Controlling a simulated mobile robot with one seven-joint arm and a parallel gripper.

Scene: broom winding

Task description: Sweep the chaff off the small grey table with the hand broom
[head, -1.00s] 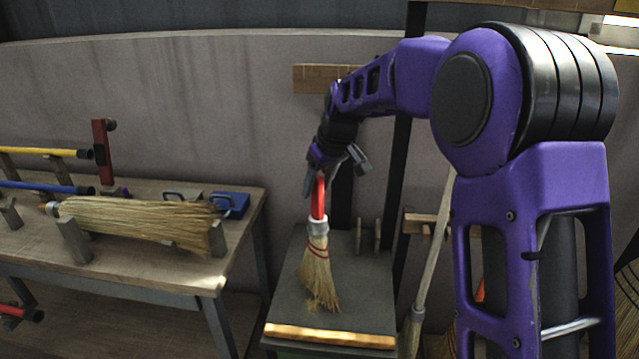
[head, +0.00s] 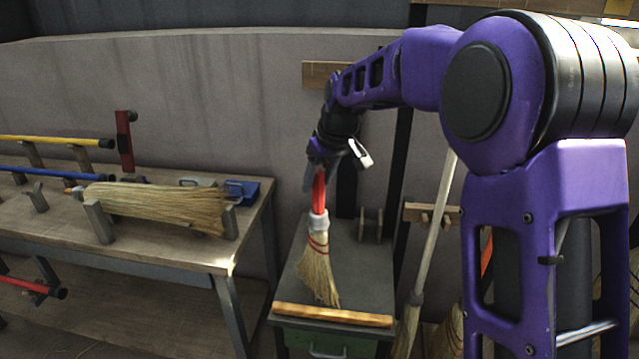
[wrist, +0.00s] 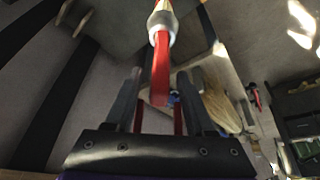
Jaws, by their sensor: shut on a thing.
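The hand broom has a red handle (head: 318,192), a pale collar and straw bristles (head: 318,275) bound with red. My gripper (head: 321,172) is shut on the red handle and holds the broom nearly upright over the small grey table (head: 368,270). The bristle tips are at the table's front, close behind its wooden front strip (head: 330,315). In the wrist view, the red handle (wrist: 160,75) runs between my fingers, with the collar at the top edge. I cannot make out chaff on the bare tabletop; the bristles hide part of it.
A wooden workbench (head: 190,250) on the left bears a large straw broom (head: 160,205) on supports and a blue dustpan (head: 242,191). Two upright pegs (head: 370,225) stand at the grey table's back. A long-handled broom (head: 432,245) leans just right of the table.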

